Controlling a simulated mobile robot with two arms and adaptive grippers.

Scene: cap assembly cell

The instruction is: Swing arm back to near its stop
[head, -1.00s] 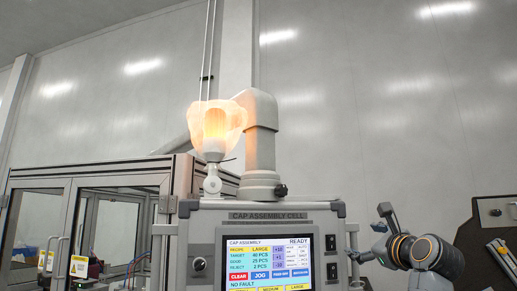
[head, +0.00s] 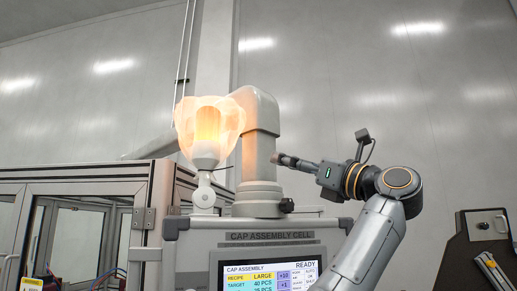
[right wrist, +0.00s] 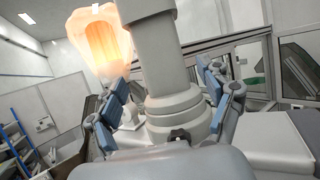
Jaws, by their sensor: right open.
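The swing arm is a grey support with a thick upright post (head: 262,150) on the control panel box (head: 300,224); its upper part bends back to the left. In the right wrist view its post and stepped base (right wrist: 180,105) fill the middle. A dark knob (head: 287,205) sits at the base's right side. My right gripper (head: 279,159) is right of the post, pointing left at it. In the right wrist view its blue-grey fingers (right wrist: 160,80) are spread and empty, with the post showing between them. I cannot tell any contact. My left gripper is out of view.
A glowing lamp (head: 208,125) with a translucent shade stands left of the post. A framed glass enclosure (head: 85,190) is at the left. The panel screen (head: 268,275) faces me below. A dark cabinet (head: 485,245) stands at the far right. Open air lies above my right arm.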

